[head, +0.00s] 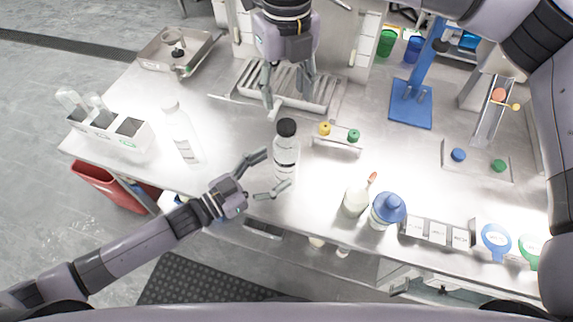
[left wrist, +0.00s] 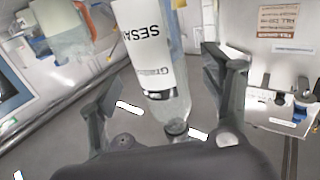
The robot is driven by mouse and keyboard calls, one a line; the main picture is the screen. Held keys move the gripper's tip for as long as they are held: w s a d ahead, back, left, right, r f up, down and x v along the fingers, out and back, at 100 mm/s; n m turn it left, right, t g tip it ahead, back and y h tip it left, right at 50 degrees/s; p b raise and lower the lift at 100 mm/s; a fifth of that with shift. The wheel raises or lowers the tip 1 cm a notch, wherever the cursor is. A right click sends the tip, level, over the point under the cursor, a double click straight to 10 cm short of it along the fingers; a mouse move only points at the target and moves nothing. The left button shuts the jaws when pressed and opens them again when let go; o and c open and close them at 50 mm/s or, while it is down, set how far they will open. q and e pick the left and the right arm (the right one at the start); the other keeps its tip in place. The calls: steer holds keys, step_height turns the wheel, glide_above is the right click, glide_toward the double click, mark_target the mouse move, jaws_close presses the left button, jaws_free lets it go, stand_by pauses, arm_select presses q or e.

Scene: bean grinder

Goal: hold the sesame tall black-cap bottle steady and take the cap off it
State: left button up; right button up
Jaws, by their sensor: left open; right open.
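The sesame bottle (head: 286,153) is tall and clear with a black cap (head: 287,127). It stands upright near the table's front edge. In the left wrist view its white label (left wrist: 145,45) shows the letters SESA, and the bottle lies between the two fingers. My left gripper (head: 274,171) is open, with one finger on each side of the bottle's lower part; I cannot tell whether either touches it. My right gripper (head: 286,92) is open and empty, fingers pointing down, above and behind the cap. The cap is on the bottle.
Another clear bottle (head: 181,135) stands left, beside a white holder (head: 130,130). A small rack with yellow and green knobs (head: 337,141) is just right. A pale jar (head: 355,202) and a blue-lidded jar (head: 388,210) stand front right. A slatted metal tray (head: 325,92) lies behind.

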mark_target(276, 167)
arm_select(q)
steer(key=shift+x, duration=2.2)
steer(key=shift+s, duration=0.1)
steer(key=shift+c, duration=0.6)
jaws_close()
